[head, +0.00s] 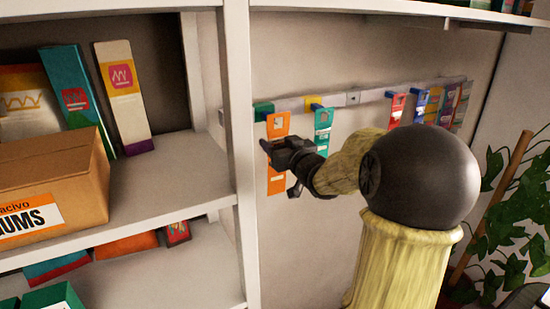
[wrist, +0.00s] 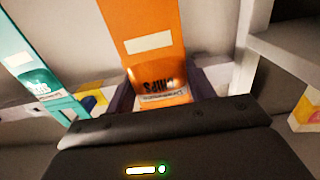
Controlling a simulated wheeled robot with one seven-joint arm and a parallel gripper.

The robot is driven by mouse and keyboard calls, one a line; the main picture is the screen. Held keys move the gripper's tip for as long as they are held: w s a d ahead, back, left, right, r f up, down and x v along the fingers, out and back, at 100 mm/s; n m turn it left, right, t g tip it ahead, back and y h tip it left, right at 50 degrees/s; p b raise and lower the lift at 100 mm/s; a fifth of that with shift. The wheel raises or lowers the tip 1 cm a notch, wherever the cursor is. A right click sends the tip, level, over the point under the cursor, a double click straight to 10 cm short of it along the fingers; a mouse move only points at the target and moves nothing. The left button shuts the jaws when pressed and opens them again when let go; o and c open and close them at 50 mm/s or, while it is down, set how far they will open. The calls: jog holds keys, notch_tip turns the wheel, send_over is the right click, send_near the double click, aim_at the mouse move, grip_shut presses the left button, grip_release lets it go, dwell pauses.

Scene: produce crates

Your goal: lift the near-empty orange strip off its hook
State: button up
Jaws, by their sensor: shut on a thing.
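The orange strip (head: 277,126) hangs upright in front of the wall rail, just below and right of a green hook block (head: 263,109). Whether its top is still on the hook is too small to tell. My gripper (head: 272,150) is shut on the strip's middle, covering part of it; the strip's lower end shows beneath. In the wrist view the orange strip (wrist: 158,50) stands between my dark fingers, with its printed label upside down. Few or no packets show on it.
More strips, including a red one (head: 397,107), hang farther along the rail (head: 353,98). A white shelf post (head: 238,120) stands close left. A plant (head: 515,215) is at right.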

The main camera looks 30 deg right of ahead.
jog(key=s+p, duration=0.1)
jog(key=s, duration=0.4)
jog(key=shift+s+d, duration=0.1)
jog(key=shift+s, duration=0.15)
dwell(0.8)
dwell(0.4)
